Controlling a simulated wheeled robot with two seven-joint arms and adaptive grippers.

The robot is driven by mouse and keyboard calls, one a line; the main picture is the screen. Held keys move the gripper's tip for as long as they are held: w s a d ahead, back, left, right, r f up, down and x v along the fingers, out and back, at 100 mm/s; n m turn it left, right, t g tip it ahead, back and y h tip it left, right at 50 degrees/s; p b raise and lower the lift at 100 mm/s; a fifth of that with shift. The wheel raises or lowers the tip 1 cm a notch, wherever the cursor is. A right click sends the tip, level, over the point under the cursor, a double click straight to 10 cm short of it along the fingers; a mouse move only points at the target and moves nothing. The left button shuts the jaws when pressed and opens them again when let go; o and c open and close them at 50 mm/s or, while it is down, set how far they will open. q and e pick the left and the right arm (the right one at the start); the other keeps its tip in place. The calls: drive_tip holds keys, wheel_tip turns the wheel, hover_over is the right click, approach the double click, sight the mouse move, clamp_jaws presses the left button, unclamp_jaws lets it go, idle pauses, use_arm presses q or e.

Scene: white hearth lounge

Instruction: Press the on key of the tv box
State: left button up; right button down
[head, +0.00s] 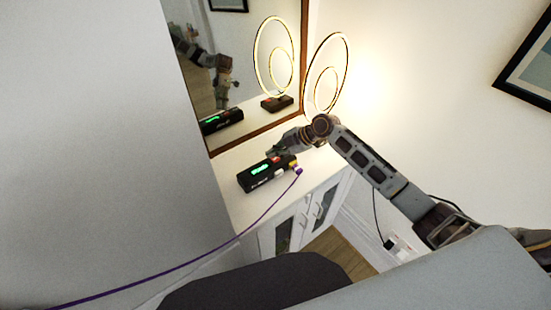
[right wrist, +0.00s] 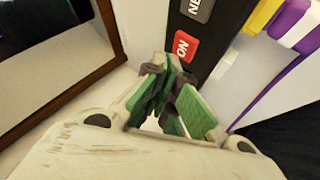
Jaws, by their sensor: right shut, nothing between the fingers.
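The tv box (head: 262,176) is a black box with a lit green display on the white cabinet top. Its red ON key (right wrist: 184,46) shows in the right wrist view, just beyond my fingertips. A dark key marked with letters starting "NE" (right wrist: 200,8) is farther along the same face. My right gripper (head: 277,153) is at the box's far right end in the head view. In the right wrist view its green-padded fingers (right wrist: 165,68) are shut and empty, with the tips close to the ON key. I cannot tell whether they touch it. My left gripper is not in view.
A wood-framed mirror (head: 245,60) stands behind the box. A lit ring lamp (head: 327,70) is behind my right arm. The cabinet top (head: 240,212) is clear in front.

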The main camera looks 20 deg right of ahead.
sight(275, 161)
drive_tip(key=shift+r+p, duration=1.55)
drive_tip(key=shift+r, duration=0.95)
